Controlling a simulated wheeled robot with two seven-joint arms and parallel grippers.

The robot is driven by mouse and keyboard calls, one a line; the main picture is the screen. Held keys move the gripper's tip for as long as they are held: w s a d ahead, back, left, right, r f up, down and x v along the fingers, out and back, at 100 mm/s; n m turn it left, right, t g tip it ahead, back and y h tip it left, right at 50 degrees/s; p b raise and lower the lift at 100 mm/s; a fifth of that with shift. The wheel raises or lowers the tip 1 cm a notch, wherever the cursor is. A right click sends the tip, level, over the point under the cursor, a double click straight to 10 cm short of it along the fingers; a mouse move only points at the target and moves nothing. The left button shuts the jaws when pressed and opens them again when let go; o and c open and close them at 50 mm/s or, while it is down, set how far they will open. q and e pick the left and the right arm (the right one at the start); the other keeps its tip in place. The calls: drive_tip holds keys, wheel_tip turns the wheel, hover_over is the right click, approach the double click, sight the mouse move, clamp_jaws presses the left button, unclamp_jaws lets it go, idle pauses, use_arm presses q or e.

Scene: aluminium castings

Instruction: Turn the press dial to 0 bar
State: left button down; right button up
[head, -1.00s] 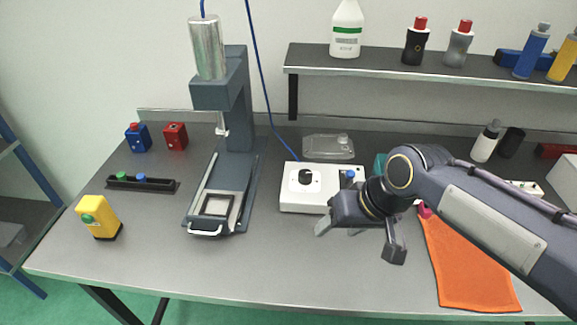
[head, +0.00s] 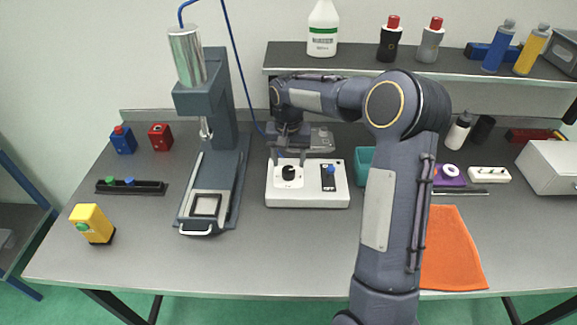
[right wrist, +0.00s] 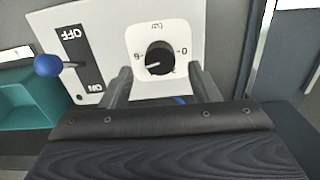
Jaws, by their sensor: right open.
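The press dial is a black round knob (head: 289,172) on a white square plate on top of the white control box (head: 310,201). In the right wrist view the dial (right wrist: 159,58) has a white pointer line aimed left, a little below level, near the "6" mark; the "0" mark is on the right. My right gripper (head: 289,158) is above the back of the box. Its open fingers, seen in the right wrist view (right wrist: 160,82), stand to either side of the dial, apart from it. My left gripper is not in view.
A blue-knobbed ON/OFF lever (head: 331,170) sits beside the dial on the same box; it also shows in the right wrist view (right wrist: 48,65). The press (head: 212,150) stands left of the box. A teal container (head: 364,163) is close on the right.

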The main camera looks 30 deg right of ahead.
sight(289, 169)
drive_tip(key=shift+f, duration=1.9)
drive_tip(key=c, duration=1)
drive_tip(key=shift+o, duration=0.2)
